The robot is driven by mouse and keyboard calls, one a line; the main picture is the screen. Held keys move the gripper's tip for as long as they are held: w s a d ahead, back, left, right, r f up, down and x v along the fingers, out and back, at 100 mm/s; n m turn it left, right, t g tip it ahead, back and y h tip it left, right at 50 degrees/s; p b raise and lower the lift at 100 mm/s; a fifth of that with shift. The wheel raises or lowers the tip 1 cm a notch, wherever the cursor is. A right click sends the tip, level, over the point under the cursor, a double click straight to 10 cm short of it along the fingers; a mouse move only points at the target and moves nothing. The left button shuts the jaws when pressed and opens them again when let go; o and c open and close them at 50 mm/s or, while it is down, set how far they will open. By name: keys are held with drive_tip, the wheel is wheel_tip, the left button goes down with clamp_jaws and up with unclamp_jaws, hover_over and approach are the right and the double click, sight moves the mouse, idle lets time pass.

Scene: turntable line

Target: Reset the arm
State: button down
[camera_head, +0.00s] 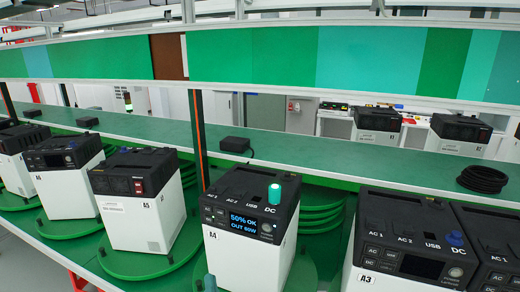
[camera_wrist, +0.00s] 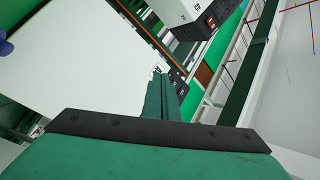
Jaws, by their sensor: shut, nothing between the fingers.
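My gripper (camera_wrist: 160,92) shows in the wrist view as teal fingers closed together, with nothing between them. Its dark band and green body fill the bottom of that view. A large white unit face (camera_wrist: 85,60) lies just beyond the fingers on the left; I cannot tell whether they touch it. In the head view, power unit A4 (camera_head: 240,222) has a lit screen reading "50% OK OUT 60W". A teal plug-like piece (camera_head: 274,193) stands upright on its top by DC.
Unit A5 (camera_head: 136,198) stands left of A4, and unit A3 (camera_head: 408,246) stands close on the right. Round green plates (camera_head: 150,262) lie under the units. Behind runs a green shelf (camera_head: 330,160) with black boxes and a coiled black cable (camera_head: 482,179). A dark post (camera_head: 198,130) rises behind A4.

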drive_tip(key=s+d+f+n+g+h, duration=0.1)
drive_tip(key=s+d+f+h, duration=0.1)
drive_tip(key=s+d+f, duration=0.4)
drive_tip(key=s+d+f+n+h, duration=0.1)
drive_tip(key=s+d+f+h, duration=0.15)
drive_tip(key=s+f, duration=0.7)
drive_tip(key=s+d+n+g, duration=0.1)
drive_tip(key=s+d+n, duration=0.1)
drive_tip(key=s, duration=0.9)
drive_tip(key=s+d+n+g+h, duration=0.1)
drive_tip(key=s+d+n, duration=0.1)
drive_tip(key=s, duration=0.9)
drive_tip(key=shift+d+n, duration=0.3)
drive_tip(key=shift+d, duration=0.55)
